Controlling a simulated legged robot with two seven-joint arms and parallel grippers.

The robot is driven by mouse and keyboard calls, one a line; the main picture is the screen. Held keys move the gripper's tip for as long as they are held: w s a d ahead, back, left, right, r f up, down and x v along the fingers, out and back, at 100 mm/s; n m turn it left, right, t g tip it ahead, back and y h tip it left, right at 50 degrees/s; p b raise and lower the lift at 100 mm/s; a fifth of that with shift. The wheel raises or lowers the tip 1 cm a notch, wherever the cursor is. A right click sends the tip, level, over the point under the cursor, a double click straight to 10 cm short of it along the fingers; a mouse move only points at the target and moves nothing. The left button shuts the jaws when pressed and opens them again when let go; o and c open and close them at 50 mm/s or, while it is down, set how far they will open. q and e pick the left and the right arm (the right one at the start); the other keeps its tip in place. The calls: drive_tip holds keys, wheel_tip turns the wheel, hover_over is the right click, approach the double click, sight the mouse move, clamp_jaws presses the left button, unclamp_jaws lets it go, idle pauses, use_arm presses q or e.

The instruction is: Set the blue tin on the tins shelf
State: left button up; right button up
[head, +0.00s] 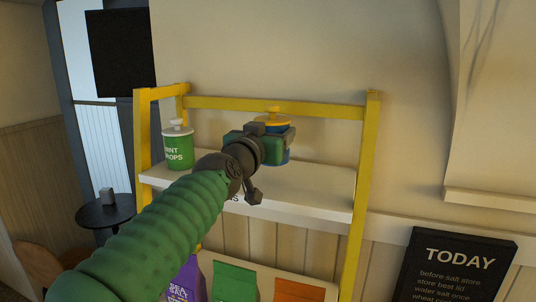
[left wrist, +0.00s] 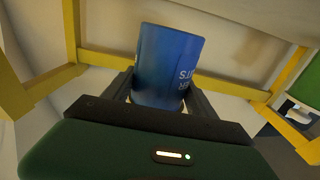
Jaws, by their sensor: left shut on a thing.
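The blue tin (head: 287,156) with a yellow lid (head: 273,119) is at the upper shelf in the head view, mostly hidden behind my left gripper (head: 268,146). In the left wrist view the blue tin (left wrist: 167,62) stands between the two fingers, which are shut on its sides. White lettering shows on its right side. The white tins shelf (head: 310,184) runs under the tin. I cannot tell whether the tin's base touches the shelf. The shelf's front label is mostly hidden by my gripper and arm. My right gripper is not in view.
A green mint drops tin (head: 178,147) with a white lid stands at the shelf's left end. Yellow posts (head: 363,160) bound the shelf. The shelf is clear right of the blue tin. Purple (head: 184,280), green and orange packages sit on the lower shelf.

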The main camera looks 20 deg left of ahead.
use_arm(q)
drive_tip(key=f+b, duration=0.1)
drive_tip(key=f, duration=0.1)
drive_tip(key=s+f+b, duration=0.1)
drive_tip(key=f, duration=0.1)
drive_tip(key=shift+d, duration=0.15)
drive_tip(key=w, duration=0.1)
drive_tip(key=w+d+f, duration=0.1)
drive_tip(key=shift+w+f+b, duration=0.1)
drive_tip(key=shift+w+b, duration=0.2)
drive_tip(key=shift+w, duration=0.05)
drive_tip(key=o, duration=1.5)
drive_tip(key=shift+w+d+f, duration=0.1)
drive_tip(key=shift+w, duration=0.05)
drive_tip(key=shift+o, duration=2)
drive_tip(key=shift+s+a+r, duration=0.25)
drive_tip(key=shift+s+r, duration=0.05)
drive_tip(key=shift+s, duration=0.25)
drive_tip(key=shift+s+a, duration=0.25)
drive_tip(key=shift+s, duration=0.25)
drive_tip(key=s+b, duration=0.3)
drive_tip(key=s, duration=0.7)
drive_tip(key=shift+s, duration=0.25)
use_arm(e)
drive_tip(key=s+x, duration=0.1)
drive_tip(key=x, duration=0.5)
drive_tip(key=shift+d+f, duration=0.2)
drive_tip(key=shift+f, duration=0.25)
